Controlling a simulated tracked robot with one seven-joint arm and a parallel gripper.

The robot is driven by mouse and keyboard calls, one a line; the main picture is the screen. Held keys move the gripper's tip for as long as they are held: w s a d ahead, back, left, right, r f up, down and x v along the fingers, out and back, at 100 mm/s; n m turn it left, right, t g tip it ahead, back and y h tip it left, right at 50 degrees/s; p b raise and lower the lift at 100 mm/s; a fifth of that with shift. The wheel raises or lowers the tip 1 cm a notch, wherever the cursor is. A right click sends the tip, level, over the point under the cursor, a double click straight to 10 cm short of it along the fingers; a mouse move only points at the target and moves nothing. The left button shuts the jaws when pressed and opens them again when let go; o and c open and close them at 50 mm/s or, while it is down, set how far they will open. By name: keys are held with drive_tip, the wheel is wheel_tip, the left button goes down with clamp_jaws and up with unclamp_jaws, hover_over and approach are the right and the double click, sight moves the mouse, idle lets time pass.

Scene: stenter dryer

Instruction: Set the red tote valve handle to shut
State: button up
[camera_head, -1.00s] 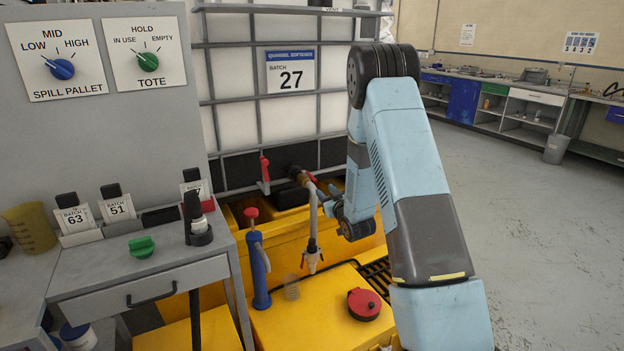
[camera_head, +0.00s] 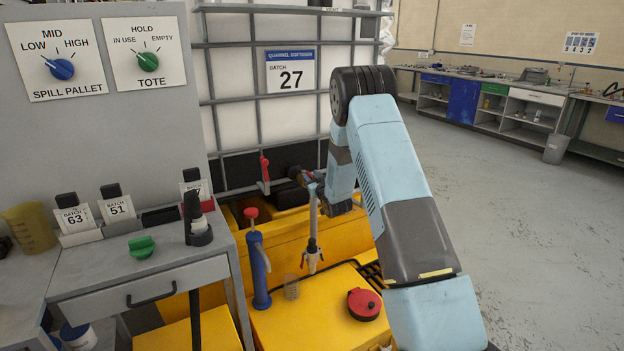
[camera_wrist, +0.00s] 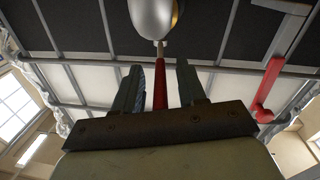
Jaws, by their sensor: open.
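The red tote valve handle (camera_wrist: 160,86) lies between the two fingers of my gripper (camera_wrist: 159,70) in the wrist view, with a gap showing on either side. Its far end meets a rounded silver part (camera_wrist: 155,18). In the head view only a bit of red (camera_head: 307,174) shows at the tote outlet, beside my gripper (camera_head: 314,187), which largely hides the valve. My gripper is open around the handle. The white caged tote (camera_head: 292,125) stands behind, with a batch 27 label.
Another red handle (camera_head: 264,170) hangs on the cage left of the valve; it also shows in the wrist view (camera_wrist: 266,92). A clear pipe (camera_head: 312,225) hangs below the valve.

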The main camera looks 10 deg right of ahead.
clamp_jaws()
idle(0.4)
idle(0.4)
